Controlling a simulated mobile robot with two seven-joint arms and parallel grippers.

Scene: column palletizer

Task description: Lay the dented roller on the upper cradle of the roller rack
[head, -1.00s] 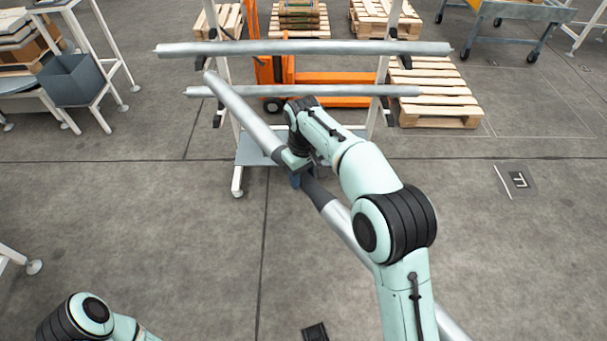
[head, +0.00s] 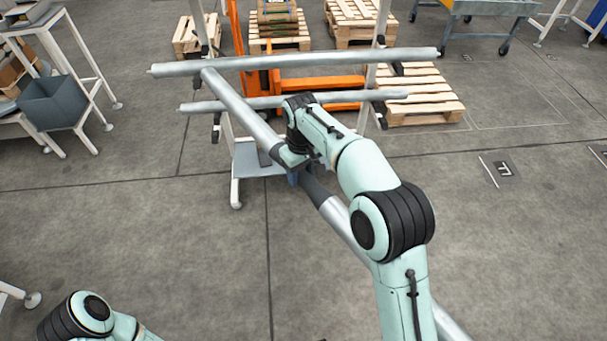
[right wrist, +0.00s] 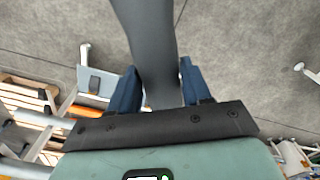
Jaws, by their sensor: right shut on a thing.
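My right gripper (head: 300,178) is shut on a long grey metal roller (head: 245,108) with a dark sleeve near the jaws. The roller runs slantwise from its far end at upper left to the lower right, partly behind my arm. In the right wrist view the blue fingers (right wrist: 160,90) sit on both sides of the dark sleeve (right wrist: 150,40). No dent can be made out. The roller rack (head: 235,176) stands ahead with a roller across its upper level (head: 330,59) and another lower down (head: 250,104). The held roller's far end overlaps the upper one in view; contact cannot be told. My left gripper is out of view.
An orange pallet jack (head: 335,81) and wooden pallets (head: 415,95) stand behind the rack. A grey bin (head: 52,103) on a white-legged stand is at left. A blue-grey cart (head: 490,9) is at back right. The floor right of the rack is open.

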